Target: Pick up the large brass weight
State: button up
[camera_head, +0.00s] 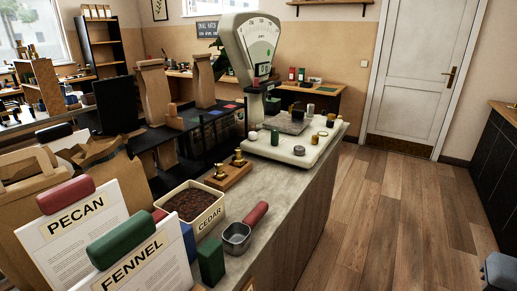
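Two brass weights stand in a small wooden block on the counter, in the middle of the head view. The nearer brass weight (220,173) is at the block's left end, and the farther brass weight (238,159) is at its right end. Both look knobbed, but they are too small to compare surely in size. The wooden block (232,178) lies between the scale and the bin labelled CEDAR. My gripper cannot be made out in this view. A grey shape at the bottom right corner is cut off by the frame, and I cannot tell what it is.
A white dial scale (252,60) stands behind the block, with small items on its platform. The CEDAR bin (207,219), a metal scoop (237,236) with a red handle and a green block (211,262) are nearer. Open wooden floor (385,220) lies right of the counter.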

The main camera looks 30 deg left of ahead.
aim_at(238, 160)
jog(key=i, duration=2)
jog(key=u, duration=3.6)
jog(key=i, duration=0.5)
jog(key=z, duration=0.05)
